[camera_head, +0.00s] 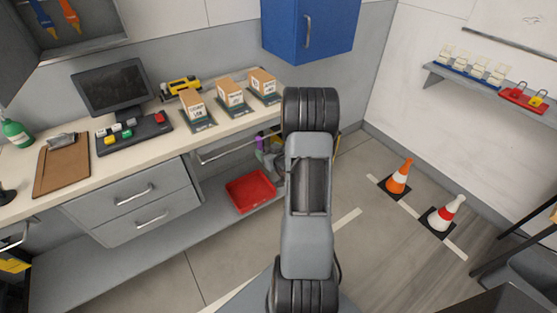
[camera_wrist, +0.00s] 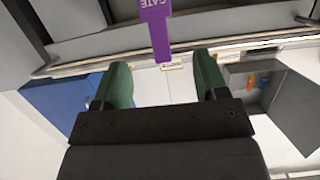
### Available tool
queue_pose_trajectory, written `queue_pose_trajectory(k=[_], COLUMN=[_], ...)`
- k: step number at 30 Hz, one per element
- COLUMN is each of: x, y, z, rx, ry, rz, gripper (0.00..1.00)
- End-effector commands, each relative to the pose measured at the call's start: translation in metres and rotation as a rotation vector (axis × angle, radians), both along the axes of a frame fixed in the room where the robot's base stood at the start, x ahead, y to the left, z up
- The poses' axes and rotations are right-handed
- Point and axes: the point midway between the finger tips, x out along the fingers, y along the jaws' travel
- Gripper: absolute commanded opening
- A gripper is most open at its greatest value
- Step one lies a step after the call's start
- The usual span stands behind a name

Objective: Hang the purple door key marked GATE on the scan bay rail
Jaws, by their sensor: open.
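The purple key (camera_wrist: 157,30) marked GATE shows at the top middle of the wrist view, its lettering upside down. Its narrow end overlaps a thin metal rail (camera_wrist: 90,65); I cannot tell whether it hangs there. My gripper (camera_wrist: 162,74) is open, its green fingers on either side of the key's line with a gap to each. In the head view a small purple patch (camera_head: 259,142) shows below the bench edge, near a metal rail (camera_head: 225,149). My arm hides most of the gripper there. A small rail label (camera_wrist: 172,66) is unreadable.
The bench (camera_head: 70,190) holds a monitor (camera_head: 112,86), a clipboard (camera_head: 62,165) and several small boxes. A red tray (camera_head: 250,191) lies on the low shelf. A blue cabinet (camera_head: 308,27) hangs above.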

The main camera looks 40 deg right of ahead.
Motion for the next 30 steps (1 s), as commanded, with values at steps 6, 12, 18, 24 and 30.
queue_pose_trajectory(k=[6,12,18,24,30], x=[-0.045,-0.076,-0.093,-0.098,-0.103], y=[0.005,0.009,0.012,0.013,0.009], z=[0.012,0.020,0.025,0.027,0.011], rx=[-0.002,-0.001,0.000,0.001,-0.009], ry=[-0.002,-0.001,-0.001,-0.001,0.092], rz=[-0.005,-0.004,-0.001,-0.001,-0.026], gripper=[0.67,0.67,0.67,0.67,0.67])
